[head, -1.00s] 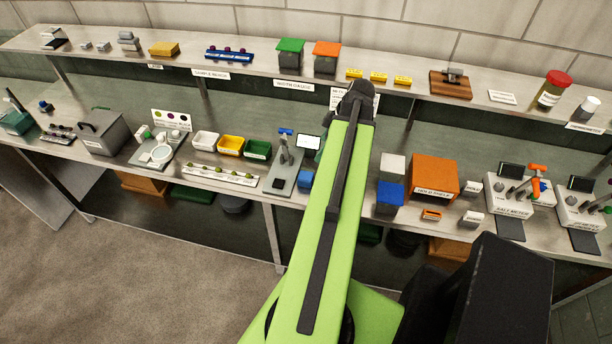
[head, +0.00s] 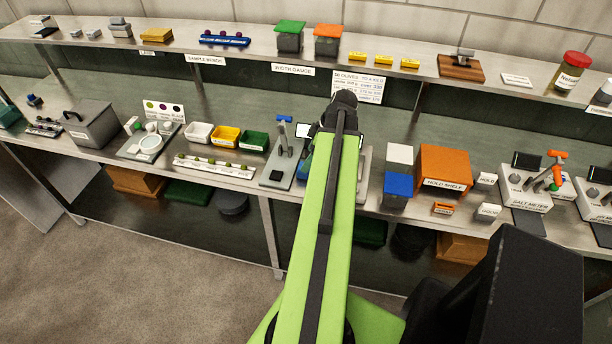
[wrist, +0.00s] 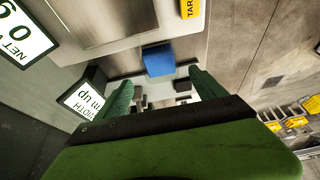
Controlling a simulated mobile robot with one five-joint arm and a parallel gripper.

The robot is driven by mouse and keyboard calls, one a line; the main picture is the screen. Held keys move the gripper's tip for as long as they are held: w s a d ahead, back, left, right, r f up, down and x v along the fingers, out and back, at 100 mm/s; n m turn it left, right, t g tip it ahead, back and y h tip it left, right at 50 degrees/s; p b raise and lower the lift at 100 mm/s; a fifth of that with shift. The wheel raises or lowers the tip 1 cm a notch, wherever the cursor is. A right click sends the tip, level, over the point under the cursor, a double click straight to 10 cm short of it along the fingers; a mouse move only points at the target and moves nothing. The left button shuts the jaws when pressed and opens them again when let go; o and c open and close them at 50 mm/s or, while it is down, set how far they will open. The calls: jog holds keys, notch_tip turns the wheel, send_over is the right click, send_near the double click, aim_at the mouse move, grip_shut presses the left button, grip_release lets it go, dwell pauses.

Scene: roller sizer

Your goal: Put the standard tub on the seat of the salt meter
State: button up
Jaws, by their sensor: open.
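The salt meter (head: 526,190) stands toward the right end of the bench, a pale box with a dark screen, an orange probe arm and a dark plate in front. Its seat is too small to make out surely. A jar with a red lid (head: 570,74) stands on the upper shelf at the right; its label is hard to read, and I cannot tell if it is the standard tub. My gripper's green fingers (wrist: 162,92) are open and empty in the wrist view, with a blue block (wrist: 158,60) beyond them. In the head view my arm hides the gripper.
An orange hold shelf (head: 444,170) and a blue-and-white stack (head: 398,184) stand between my arm and the salt meter. A white-capped bottle (head: 603,92) is right of the red-lidded jar. A width display (wrist: 86,98) is close by the left finger.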

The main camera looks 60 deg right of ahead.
aim_at(300, 175)
jog(key=b+x, duration=0.5)
jog(key=shift+s+f, duration=0.2)
jog(key=shift+f, duration=0.05)
jog(key=shift+r, duration=0.2)
jog(key=c, duration=1.7)
